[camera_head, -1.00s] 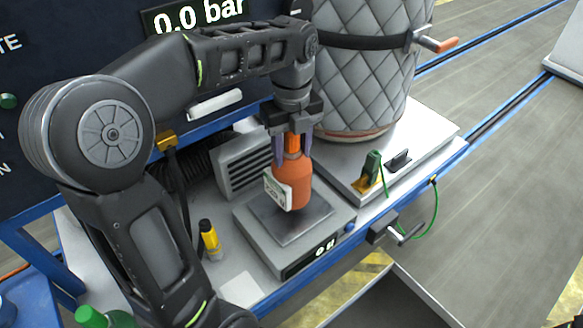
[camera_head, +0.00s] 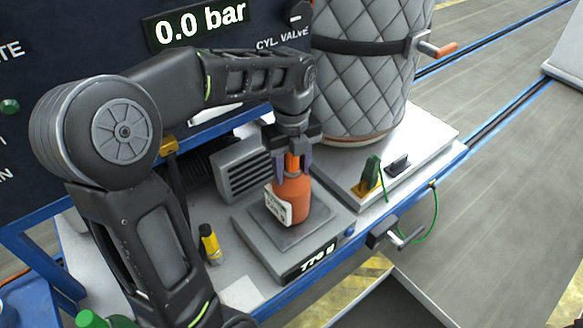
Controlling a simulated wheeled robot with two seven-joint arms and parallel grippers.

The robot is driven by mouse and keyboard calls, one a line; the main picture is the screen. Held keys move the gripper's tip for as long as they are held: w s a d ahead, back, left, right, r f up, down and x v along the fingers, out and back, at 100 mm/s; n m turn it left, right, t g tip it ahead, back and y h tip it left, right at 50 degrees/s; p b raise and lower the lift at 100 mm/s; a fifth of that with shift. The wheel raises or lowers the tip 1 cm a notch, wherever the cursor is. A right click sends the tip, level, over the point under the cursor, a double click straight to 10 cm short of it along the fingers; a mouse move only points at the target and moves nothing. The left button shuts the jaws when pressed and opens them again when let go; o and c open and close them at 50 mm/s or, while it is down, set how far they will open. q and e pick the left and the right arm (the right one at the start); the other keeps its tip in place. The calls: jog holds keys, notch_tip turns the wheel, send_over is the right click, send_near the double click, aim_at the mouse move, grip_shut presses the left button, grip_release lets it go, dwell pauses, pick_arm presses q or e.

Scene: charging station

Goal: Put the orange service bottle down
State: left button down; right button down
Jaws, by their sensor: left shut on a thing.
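The orange service bottle (camera_head: 292,204) stands upright on the dark plate of the grey scale (camera_head: 325,218), with a white label on its lower left side. The scale's display (camera_head: 311,262) shows a reading that looks like 776 g. My left gripper (camera_head: 293,165) points down from above and is shut on the bottle's neck. The bottle's base seems to rest on the plate. My right gripper is not in view.
A large quilted grey cylinder (camera_head: 366,75) stands on a platform behind to the right. A green-and-yellow clamp (camera_head: 371,174) sits on that platform. A small yellow bottle (camera_head: 209,241) stands left of the scale. A grey vented box (camera_head: 244,172) is behind it.

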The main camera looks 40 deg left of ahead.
pick_arm(q)
jog(key=c, duration=0.7)
grip_release()
jog(key=shift+f, duration=0.1)
jog(key=shift+r, duration=0.2)
notch_tip(320, 180, up, 6)
jog(key=shift+r, duration=0.15)
notch_tip(320, 180, up, 6)
jog(key=p, duration=0.4)
jog(key=shift+f, duration=0.25)
